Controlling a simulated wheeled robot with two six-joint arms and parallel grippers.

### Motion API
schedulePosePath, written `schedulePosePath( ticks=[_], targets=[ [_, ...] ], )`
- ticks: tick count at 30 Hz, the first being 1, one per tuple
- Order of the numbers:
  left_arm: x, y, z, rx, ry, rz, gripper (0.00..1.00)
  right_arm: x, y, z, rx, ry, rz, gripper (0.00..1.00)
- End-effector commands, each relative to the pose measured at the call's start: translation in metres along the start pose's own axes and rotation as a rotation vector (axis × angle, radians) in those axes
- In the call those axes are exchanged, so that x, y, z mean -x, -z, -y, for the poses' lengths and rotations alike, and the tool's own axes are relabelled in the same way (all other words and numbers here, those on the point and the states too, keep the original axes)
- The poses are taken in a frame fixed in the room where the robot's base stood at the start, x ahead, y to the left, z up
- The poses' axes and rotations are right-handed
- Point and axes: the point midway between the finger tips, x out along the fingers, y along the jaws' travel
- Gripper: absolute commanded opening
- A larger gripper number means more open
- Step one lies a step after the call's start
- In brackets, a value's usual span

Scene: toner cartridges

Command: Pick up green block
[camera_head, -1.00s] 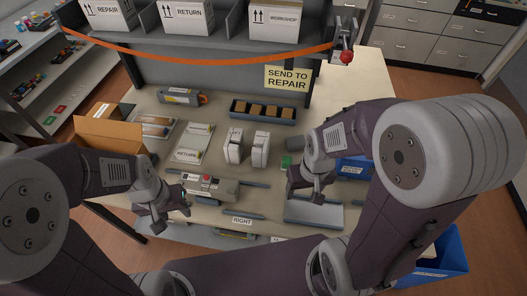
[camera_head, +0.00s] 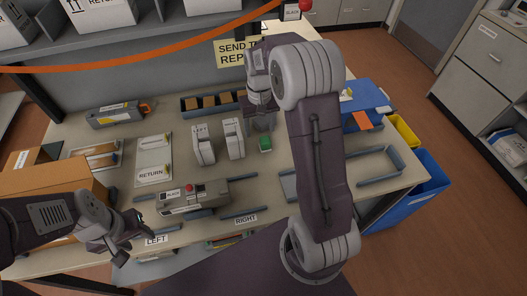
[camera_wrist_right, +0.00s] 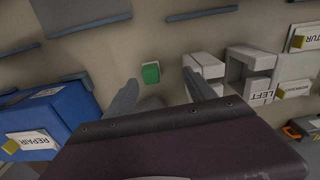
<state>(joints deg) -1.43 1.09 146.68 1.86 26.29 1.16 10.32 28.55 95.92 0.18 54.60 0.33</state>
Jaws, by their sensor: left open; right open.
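The green block (camera_head: 265,143) lies on the table in the head view, just right of two white cartridge-like units. It also shows in the right wrist view (camera_wrist_right: 151,73), between and beyond my fingertips. My right gripper (camera_head: 262,122) is open and empty, just behind the block in the head view; in the right wrist view its two fingers (camera_wrist_right: 160,84) are spread. My left gripper (camera_head: 128,233) is open and empty near the table's front left edge, by the LEFT label.
The white units (camera_head: 218,141) stand close to the block. A blue REPAIR bin (camera_head: 365,112) is at the right. A grey device with a red button (camera_head: 192,196) lies at the front. A dark tray with brown blocks (camera_head: 190,104) is behind.

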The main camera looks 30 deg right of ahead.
Motion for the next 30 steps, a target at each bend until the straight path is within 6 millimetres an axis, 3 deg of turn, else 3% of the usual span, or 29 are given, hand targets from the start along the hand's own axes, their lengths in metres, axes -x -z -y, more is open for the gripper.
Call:
schedulePosePath(
  ticks=[1,4,8,15,20,30],
  targets=[
    [-0.02,-0.002,0.0,0.0,0.0,0.0,0.47,-0.025,0.009,-0.009,-0.02,-0.001,0.007,0.64],
    [-0.028,-0.003,0.001,0.0,0.0,0.0,0.47,-0.038,0.02,-0.02,-0.044,-0.003,0.015,0.64],
    [-0.025,-0.003,0.001,0.0,0.0,0.0,0.47,-0.038,0.022,-0.023,-0.049,-0.003,0.017,0.64],
    [-0.026,-0.003,0.001,0.0,0.0,0.0,0.47,-0.07,0.021,-0.023,-0.048,-0.003,0.019,0.64],
    [-0.026,-0.003,0.001,0.0,0.0,0.0,0.47,-0.076,0.022,-0.023,-0.048,-0.003,0.017,0.64],
    [-0.027,-0.003,0.001,0.0,0.0,0.0,0.47,-0.125,0.024,-0.027,-0.048,-0.003,0.018,0.64]
  ],
)
